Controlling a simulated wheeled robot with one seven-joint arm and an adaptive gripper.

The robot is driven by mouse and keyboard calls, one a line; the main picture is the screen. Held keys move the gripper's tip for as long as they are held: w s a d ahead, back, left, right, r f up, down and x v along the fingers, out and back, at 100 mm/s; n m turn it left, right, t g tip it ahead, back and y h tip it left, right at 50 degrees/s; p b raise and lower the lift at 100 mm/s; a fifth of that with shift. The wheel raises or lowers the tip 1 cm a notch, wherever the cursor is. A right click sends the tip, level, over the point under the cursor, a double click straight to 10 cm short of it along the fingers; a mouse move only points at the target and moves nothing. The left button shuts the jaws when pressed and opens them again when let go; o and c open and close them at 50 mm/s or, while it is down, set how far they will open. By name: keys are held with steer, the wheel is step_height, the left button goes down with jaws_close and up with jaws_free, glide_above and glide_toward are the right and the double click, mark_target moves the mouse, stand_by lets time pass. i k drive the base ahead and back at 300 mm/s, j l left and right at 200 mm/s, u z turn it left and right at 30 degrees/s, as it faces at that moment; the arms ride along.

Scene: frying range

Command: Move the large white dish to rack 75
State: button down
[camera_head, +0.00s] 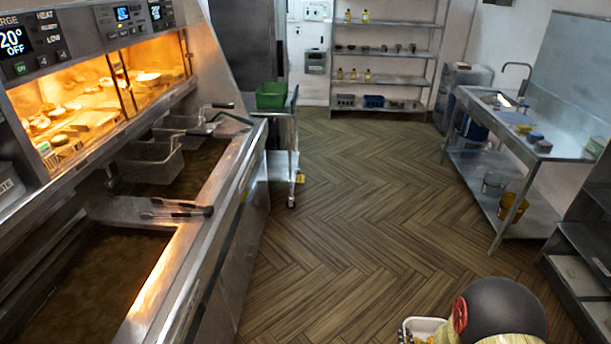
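I cannot pick out the large white dish for certain. A small pale dish (148,78) sits among food in the lit warming cabinet at the upper left. A white-rimmed container (424,325) shows at the bottom edge, partly cut off, beside a dark rounded shape that may be part of my arm. A metal shelf rack (385,53) stands against the back wall with bottles and small items on its shelves. No number 75 is readable on it. My gripper's fingers are not visible, so what they hold cannot be told.
Fryers with baskets (150,165) and tongs (178,210) line the left. A trolley (283,160) with a green bin (271,96) stands beyond them. A steel sink table (520,130) and a low dark shelf unit (580,255) are at right. The wooden floor (345,200) between is clear.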

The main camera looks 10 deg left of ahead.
mark_target(90, 120)
steer(key=i, duration=1.45)
steer(key=i+l+u, duration=0.2)
steer(key=i, duration=0.35)
steer(key=i+u, duration=0.2)
steer(key=i, duration=0.4)
steer(key=u, duration=1.6)
